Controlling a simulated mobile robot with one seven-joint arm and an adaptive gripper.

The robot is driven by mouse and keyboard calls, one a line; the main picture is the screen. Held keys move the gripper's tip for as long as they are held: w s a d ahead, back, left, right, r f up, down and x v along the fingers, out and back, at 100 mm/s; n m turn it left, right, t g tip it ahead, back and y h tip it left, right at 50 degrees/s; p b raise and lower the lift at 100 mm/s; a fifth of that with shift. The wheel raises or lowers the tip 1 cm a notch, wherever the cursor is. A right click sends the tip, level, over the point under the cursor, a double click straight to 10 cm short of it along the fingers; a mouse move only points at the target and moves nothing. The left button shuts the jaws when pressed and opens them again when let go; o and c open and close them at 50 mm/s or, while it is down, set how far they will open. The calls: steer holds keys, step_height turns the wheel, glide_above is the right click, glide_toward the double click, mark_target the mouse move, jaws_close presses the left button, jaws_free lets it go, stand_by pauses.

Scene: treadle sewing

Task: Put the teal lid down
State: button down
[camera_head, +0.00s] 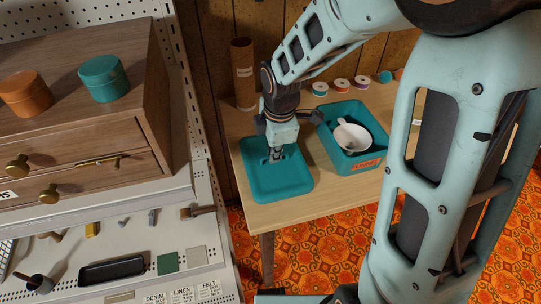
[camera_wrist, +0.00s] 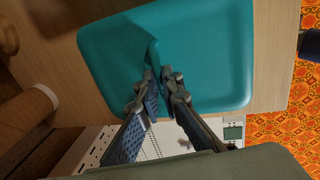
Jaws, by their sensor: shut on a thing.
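The teal lid (camera_head: 285,188) is a flat, rounded rectangle at the left end of the wooden table (camera_head: 300,213). It fills much of the wrist view (camera_wrist: 212,60). My gripper (camera_head: 276,154) points down at it, and its two fingers (camera_wrist: 161,78) are closed on the raised grip in the lid's middle. The lid looks level and very close to the tabletop; I cannot tell whether it touches. The open teal bin (camera_head: 367,168) stands right of the lid, with a white cup (camera_head: 352,137) inside.
A brown cardboard tube (camera_head: 243,75) stands behind the lid. Several thread spools (camera_head: 341,85) line the table's back. A shelf at left holds a wooden drawer cabinet (camera_head: 75,150) with orange (camera_head: 26,93) and teal (camera_head: 104,79) round tins. Bare tabletop shows in front of the bin.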

mark_target(276, 169)
steer(key=shift+f, duration=0.15)
steer(key=c, duration=2.1)
jaws_free()
steer(key=shift+r, duration=0.65)
steer(key=r+p, duration=0.1)
steer(key=r, duration=0.2)
steer(key=s+r+p, duration=0.1)
steer(key=r, duration=0.3)
steer(key=s+r+p, duration=0.1)
steer(key=r, duration=0.3)
steer(key=shift+s+d, duration=0.15)
steer(key=shift+d, duration=0.2)
